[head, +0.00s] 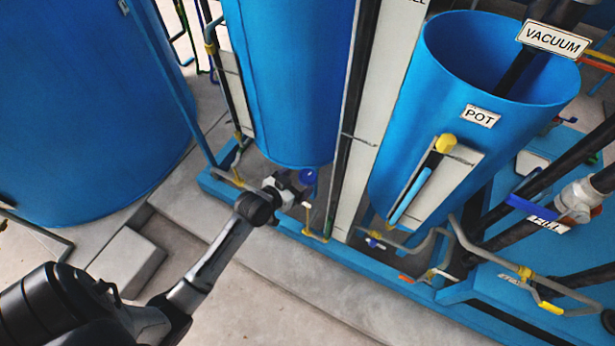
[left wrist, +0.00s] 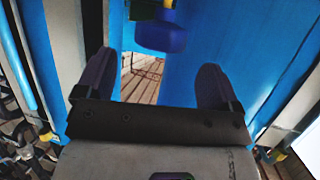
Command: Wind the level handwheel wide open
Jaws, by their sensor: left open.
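A small blue handwheel (head: 308,177) shows just under the bottom of the middle blue tank. It is partly hidden by my left gripper (head: 287,188), which is beside it on its left. In the left wrist view the blue handwheel (left wrist: 161,37) hangs at the top middle, ahead of the two dark fingers of my left gripper (left wrist: 157,85). The fingers are spread wide with nothing between them. No label naming this wheel is readable, so I cannot confirm it is the level one. My right gripper is in neither view.
The middle blue tank (head: 292,80) stands above the wheel. The blue POT vessel (head: 410,95) is to its right. Grey pipes and a blue base frame (head: 345,262) run below. A concrete block (head: 127,262) and open floor lie in front.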

